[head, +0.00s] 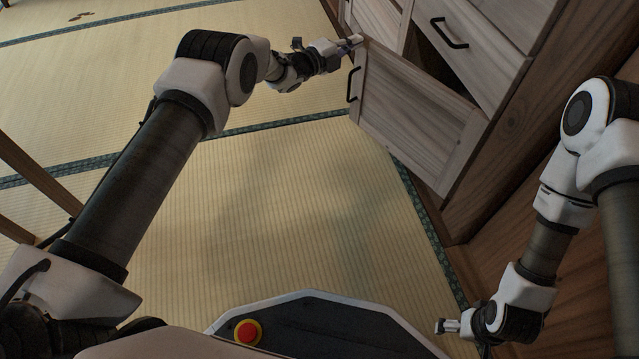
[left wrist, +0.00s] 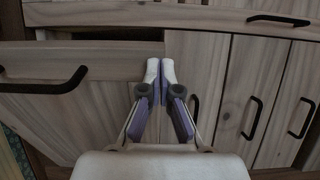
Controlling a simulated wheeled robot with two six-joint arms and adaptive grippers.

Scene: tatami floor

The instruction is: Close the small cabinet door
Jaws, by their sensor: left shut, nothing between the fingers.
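The small cabinet door (head: 415,105) is a pale wooden panel with a black handle (head: 354,85) near its free edge. In the head view it stands open, swung out from the wooden cabinet (head: 520,115), with a dark gap behind its upper edge. My left gripper (head: 356,41) is shut and empty at the door's upper free corner. I cannot tell whether it touches the door. Its closed fingertips (left wrist: 160,70) show in the left wrist view in front of wooden panels. My right gripper (head: 442,326) is low at the right, far from the door; its jaws are too small to read.
A drawer front with a black handle (head: 450,33) sits above the opening. Other fronts with black handles (left wrist: 251,118) show in the left wrist view. The tatami floor (head: 270,205) before the door is clear. Wooden bars (head: 35,175) stand at the left edge.

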